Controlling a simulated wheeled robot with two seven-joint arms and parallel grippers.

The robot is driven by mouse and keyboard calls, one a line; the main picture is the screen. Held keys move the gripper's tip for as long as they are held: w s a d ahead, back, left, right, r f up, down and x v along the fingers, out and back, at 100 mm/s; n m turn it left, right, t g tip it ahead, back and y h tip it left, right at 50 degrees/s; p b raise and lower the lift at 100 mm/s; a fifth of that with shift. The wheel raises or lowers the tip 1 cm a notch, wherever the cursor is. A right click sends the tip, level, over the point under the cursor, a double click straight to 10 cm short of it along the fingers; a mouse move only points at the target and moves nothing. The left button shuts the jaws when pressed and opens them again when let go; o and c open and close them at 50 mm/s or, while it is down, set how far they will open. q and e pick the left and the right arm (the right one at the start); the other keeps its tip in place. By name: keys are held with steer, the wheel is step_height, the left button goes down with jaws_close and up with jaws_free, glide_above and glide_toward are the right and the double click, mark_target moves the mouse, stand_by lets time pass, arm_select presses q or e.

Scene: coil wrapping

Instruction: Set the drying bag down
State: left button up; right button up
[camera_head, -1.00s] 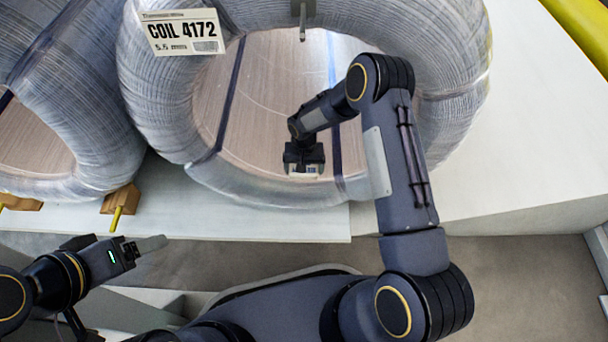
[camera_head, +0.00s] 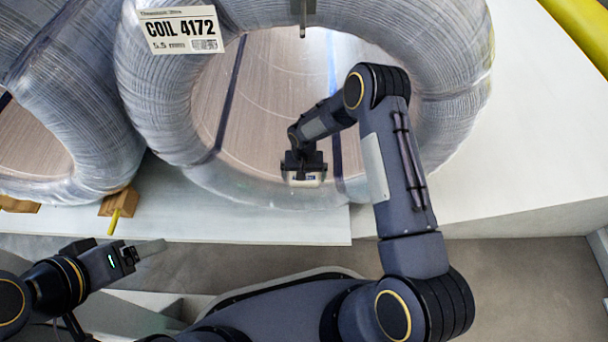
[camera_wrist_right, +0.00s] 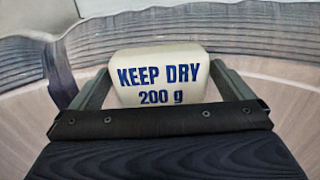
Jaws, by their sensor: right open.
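The drying bag (camera_wrist_right: 160,76) is a small pale block with blue "KEEP DRY 200 g" print. In the right wrist view it sits between the two spread fingers of my right gripper (camera_wrist_right: 161,88). In the head view only a small pale part of the bag (camera_head: 304,181) shows under my right gripper (camera_head: 304,168), inside the ring of the wrapped coil (camera_head: 160,110), near its front inner side. Whether the bag rests on the surface is hard to tell. My left gripper (camera_head: 135,254) is at the lower left, away from the coil; its opening is unclear.
A white label (camera_head: 180,30) reading COIL 4172 is on the coil's upper left. A second wrapped coil (camera_head: 85,120) stands at left. A wooden block (camera_head: 117,201) lies by the white platform's front edge (camera_head: 250,228). A yellow bar (camera_head: 580,30) crosses the upper right.

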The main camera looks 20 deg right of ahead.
step_height(320, 180, up, 8)
steer(key=p, duration=0.3)
steer(key=shift+f, duration=0.15)
